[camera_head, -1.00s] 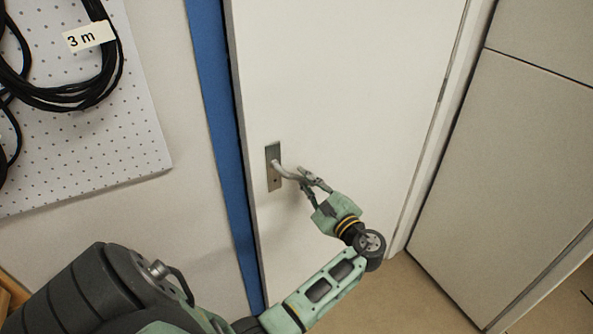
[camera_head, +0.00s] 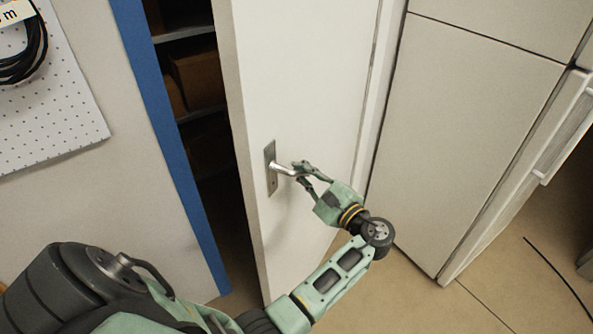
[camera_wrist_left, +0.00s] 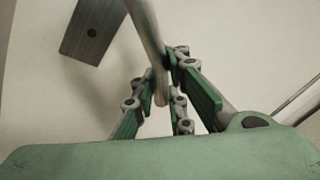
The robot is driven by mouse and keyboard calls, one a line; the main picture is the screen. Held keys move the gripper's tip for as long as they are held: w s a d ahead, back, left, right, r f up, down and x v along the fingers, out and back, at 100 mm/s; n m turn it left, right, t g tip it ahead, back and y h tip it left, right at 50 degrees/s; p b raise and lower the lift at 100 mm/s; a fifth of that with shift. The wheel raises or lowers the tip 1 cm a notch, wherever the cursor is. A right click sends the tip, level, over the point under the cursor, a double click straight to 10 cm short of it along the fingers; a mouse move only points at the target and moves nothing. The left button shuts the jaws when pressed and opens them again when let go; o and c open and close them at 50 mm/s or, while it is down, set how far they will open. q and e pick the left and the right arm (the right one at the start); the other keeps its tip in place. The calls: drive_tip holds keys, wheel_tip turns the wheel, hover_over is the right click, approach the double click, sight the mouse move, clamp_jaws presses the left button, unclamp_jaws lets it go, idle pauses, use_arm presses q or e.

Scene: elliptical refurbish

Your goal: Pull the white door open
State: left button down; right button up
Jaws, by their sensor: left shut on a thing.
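The white door (camera_head: 300,75) stands partly open, with a dark gap between its left edge and the blue frame (camera_head: 165,130). Its metal lever handle (camera_head: 283,170) sticks out from a grey plate (camera_head: 270,168) near the door's left edge. My left gripper (camera_head: 303,172) is shut on the handle. In the left wrist view the handle (camera_wrist_left: 147,40) runs down between the fingers (camera_wrist_left: 160,92), and the plate (camera_wrist_left: 90,30) shows at upper left. My right gripper is not in view.
Shelves with brown boxes (camera_head: 195,75) show through the gap. A pegboard with a black cable (camera_head: 22,50) hangs on the left wall. Pale cabinets (camera_head: 465,120) stand right of the door. Beige floor (camera_head: 400,295) is clear in front.

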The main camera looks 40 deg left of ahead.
use_arm(q)
drive_tip(key=c, duration=1.8)
unclamp_jaws()
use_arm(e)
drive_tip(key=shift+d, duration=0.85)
use_arm(q)
drive_tip(key=shift+o, duration=0.2)
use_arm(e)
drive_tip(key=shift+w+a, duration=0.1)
